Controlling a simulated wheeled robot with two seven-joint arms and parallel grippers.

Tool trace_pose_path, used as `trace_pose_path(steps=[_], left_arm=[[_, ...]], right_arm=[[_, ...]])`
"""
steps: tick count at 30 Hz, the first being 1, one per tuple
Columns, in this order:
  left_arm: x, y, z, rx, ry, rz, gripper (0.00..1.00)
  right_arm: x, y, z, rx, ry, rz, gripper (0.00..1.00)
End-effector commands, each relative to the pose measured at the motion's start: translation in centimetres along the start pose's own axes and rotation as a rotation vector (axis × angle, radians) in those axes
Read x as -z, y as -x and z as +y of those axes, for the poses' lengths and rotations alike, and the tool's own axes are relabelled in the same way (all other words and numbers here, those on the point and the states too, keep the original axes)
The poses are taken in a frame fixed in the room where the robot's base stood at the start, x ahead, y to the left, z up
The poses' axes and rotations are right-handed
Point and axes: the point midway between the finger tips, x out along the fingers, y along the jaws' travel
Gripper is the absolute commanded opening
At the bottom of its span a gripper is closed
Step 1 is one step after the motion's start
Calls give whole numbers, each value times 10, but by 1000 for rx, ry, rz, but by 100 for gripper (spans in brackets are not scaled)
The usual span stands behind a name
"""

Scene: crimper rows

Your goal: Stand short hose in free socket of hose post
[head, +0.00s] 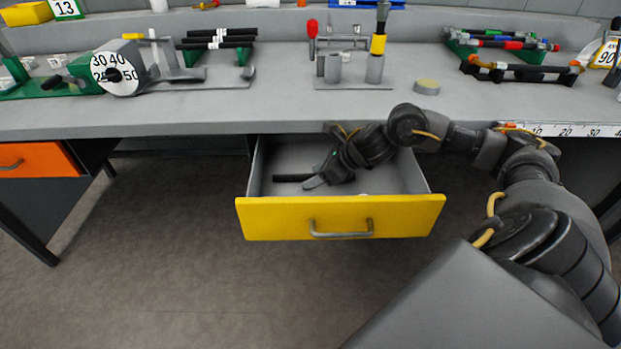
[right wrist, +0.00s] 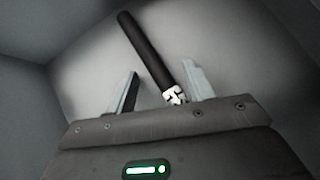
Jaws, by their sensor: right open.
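The short hose (head: 292,178), black, lies in the open yellow drawer (head: 340,218). In the right wrist view the hose (right wrist: 147,50) lies slanted on the drawer floor, its white-marked end between my finger tips. My right gripper (head: 318,182) reaches down into the drawer. Its fingers (right wrist: 162,90) are open, with gaps beside the hose. The hose post (head: 355,84) stands on the bench above the drawer. Its right socket (head: 374,69) holds a hose with a yellow band (head: 378,44). Its left socket (head: 333,68) looks empty. My left gripper is out of view.
An orange drawer (head: 40,159) is at lower left. Drawer walls surround my right gripper.

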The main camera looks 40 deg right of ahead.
Motion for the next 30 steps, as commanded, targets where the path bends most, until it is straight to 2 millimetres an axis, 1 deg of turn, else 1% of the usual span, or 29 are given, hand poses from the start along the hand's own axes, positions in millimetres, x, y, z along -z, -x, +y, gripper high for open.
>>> trace_pose_path(steps=[5,6,15,18,30], left_arm=[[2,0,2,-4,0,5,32],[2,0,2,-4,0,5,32],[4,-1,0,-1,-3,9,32],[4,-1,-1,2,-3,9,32],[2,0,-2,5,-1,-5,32]], right_arm=[[0,0,0,1,0,0,52],[0,0,0,1,0,0,51],[0,0,0,1,0,0,12],[0,0,0,1,0,0,0],[-2,2,0,1,0,0,0]])
